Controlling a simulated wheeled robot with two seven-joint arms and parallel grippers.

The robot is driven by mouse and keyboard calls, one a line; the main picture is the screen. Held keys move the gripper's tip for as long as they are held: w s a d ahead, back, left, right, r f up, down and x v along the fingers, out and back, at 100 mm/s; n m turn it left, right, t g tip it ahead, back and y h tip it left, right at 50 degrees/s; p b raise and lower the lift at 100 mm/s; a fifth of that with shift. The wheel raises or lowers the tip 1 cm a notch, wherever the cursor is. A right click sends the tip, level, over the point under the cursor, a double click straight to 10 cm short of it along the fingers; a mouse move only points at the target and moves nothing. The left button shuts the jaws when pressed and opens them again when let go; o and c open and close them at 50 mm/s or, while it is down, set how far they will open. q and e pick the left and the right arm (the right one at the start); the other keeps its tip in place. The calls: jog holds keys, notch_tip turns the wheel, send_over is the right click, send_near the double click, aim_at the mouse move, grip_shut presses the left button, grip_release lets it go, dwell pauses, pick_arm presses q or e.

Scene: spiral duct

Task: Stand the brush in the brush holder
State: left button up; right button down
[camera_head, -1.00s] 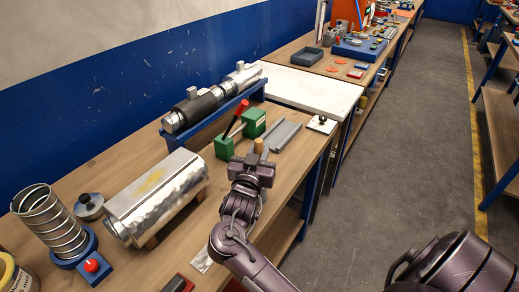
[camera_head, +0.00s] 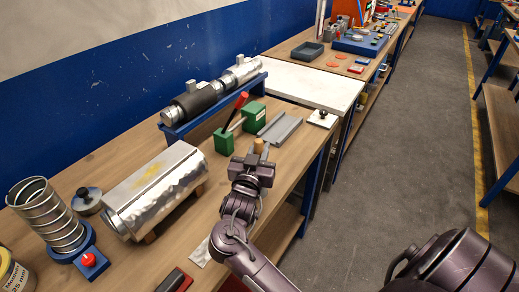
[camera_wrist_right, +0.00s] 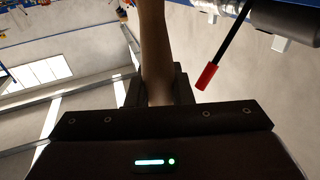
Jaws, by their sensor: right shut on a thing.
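My right gripper (camera_head: 256,162) is shut on a wooden piece, probably the brush handle (camera_head: 259,146), whose tan end shows just above the jaws. In the right wrist view the brown handle (camera_wrist_right: 154,50) runs up from between the fingers (camera_wrist_right: 158,92) and out of frame; no bristles show. Two green blocks stand behind the gripper: a nearer one (camera_head: 224,142) and a farther one (camera_head: 253,112). A red-handled tool (camera_head: 240,102) slants up beside them. I cannot tell which block is the brush holder. My left gripper is not in view.
A grey metal channel (camera_head: 280,128) lies right of the green blocks. A blue rack with pipes (camera_head: 195,108) stands behind. A silver duct piece (camera_head: 152,188), a metal spiral (camera_head: 45,212) and a red-knobbed blue base (camera_head: 90,262) stand left. Bare bench (camera_head: 195,215) shows between.

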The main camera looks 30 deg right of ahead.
jog(key=shift+f+b, duration=0.45)
jog(key=shift+f, duration=0.25)
jog(key=c, duration=1.2)
grip_release()
jog(key=shift+r, duration=0.1)
jog(key=shift+s, duration=0.1)
jog(key=shift+s+a, duration=0.2)
jog(key=shift+a, duration=0.1)
jog(key=b+v, duration=0.2)
jog(key=v, duration=0.5)
